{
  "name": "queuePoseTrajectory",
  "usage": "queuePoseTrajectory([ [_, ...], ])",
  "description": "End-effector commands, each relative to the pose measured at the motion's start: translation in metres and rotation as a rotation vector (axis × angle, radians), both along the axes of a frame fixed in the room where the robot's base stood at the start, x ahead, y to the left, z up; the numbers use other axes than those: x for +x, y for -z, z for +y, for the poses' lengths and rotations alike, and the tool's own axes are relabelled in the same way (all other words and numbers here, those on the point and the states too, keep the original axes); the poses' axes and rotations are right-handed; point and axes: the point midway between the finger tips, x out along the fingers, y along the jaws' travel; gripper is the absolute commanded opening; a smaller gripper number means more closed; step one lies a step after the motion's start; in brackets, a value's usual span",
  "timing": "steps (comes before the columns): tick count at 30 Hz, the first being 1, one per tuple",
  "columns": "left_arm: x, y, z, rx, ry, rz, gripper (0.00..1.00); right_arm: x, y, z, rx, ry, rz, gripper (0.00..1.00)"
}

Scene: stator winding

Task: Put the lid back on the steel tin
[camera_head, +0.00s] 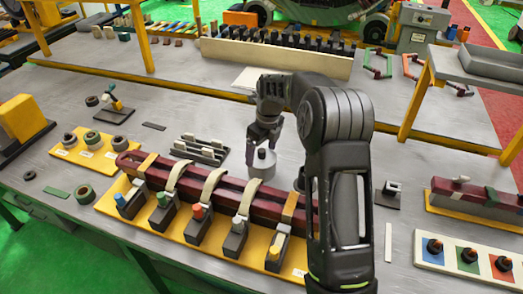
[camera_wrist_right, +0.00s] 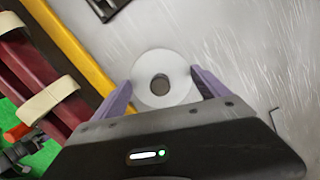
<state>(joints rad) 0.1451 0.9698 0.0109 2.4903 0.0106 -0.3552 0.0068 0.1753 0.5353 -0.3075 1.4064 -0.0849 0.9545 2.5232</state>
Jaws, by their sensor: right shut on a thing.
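My right gripper (camera_head: 264,141) reaches down over the table behind the maroon rail and is shut on a round, pale grey lid. In the right wrist view, the pale disc of the lid (camera_wrist_right: 143,90) with a dark centre lies between the two purple fingers of the gripper (camera_wrist_right: 161,79). In the head view, a short grey cylinder (camera_head: 262,168) with a dark knob shows under the fingers. I cannot tell how much of it is lid and how much is tin, or whether they touch. A round dark-grey edge (camera_head: 299,182) beside it is mostly hidden by my arm. My left gripper is out of view.
The maroon rail (camera_head: 232,191) with cream straps and several coloured blocks runs along the yellow board in front. A slotted dark rack (camera_head: 201,150) stands left of the gripper. A long cream bin (camera_head: 270,55) stands behind.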

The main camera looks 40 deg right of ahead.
Motion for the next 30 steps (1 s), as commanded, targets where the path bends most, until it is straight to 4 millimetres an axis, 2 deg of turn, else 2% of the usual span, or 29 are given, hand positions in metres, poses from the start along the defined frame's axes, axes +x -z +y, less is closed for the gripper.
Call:
queuePoseTrajectory([
  [6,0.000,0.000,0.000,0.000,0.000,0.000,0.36,0.000,0.000,0.000,0.000,0.000,0.000,0.45],
  [7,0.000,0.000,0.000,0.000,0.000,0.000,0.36,0.000,0.000,0.000,0.000,0.000,0.000,0.86],
  [12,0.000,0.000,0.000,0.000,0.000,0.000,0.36,0.000,0.000,0.000,0.000,0.000,0.000,1.00],
  [23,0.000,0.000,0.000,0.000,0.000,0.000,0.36,0.000,0.000,0.000,0.000,0.000,0.000,1.00],
  [30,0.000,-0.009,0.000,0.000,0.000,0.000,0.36,0.000,-0.010,0.000,0.000,-0.001,-0.001,1.00],
])
